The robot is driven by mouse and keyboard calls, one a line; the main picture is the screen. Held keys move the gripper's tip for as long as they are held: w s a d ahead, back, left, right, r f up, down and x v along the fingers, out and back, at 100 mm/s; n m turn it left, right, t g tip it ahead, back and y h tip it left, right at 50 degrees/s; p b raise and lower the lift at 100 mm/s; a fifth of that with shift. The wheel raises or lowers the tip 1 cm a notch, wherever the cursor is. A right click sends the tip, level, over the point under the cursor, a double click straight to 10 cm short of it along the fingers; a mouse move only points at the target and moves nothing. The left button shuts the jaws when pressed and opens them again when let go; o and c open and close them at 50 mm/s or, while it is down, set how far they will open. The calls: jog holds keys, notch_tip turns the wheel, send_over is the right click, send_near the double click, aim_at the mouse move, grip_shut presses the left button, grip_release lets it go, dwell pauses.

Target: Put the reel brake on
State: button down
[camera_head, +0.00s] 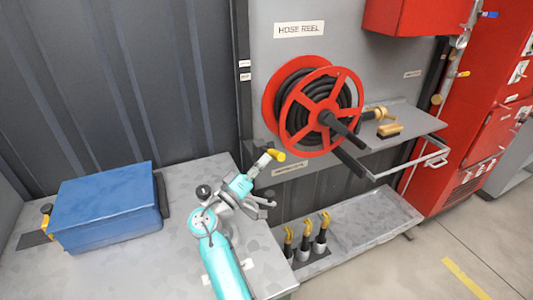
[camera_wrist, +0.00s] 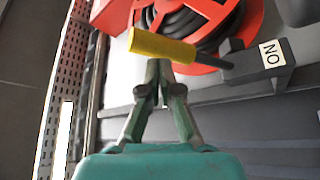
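The reel brake lever has a yellow handle (camera_wrist: 162,46) and a dark shaft that runs right towards a dark block with an ON label (camera_wrist: 270,53). In the head view the yellow handle (camera_head: 275,154) shows at the lower left of the red hose reel (camera_head: 318,112). My gripper (camera_wrist: 159,66) has its two fingers drawn together, with the tips right at the yellow handle, which crosses over them. The handle does not lie between the fingers. I cannot tell whether they touch it. In the head view my gripper (camera_head: 262,188) is just below the handle.
A blue box (camera_head: 108,208) sits on the grey bench at the left. A shelf (camera_head: 400,128) with brass fittings is right of the reel. Several yellow-topped nozzles (camera_head: 305,238) stand on the low tray. Red cabinets are at the right.

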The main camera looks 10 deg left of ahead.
jog(key=s+a, duration=0.7)
jog(key=s, duration=0.5)
jog(key=shift+s+a+r, duration=0.2)
jog(key=shift+a, duration=0.2)
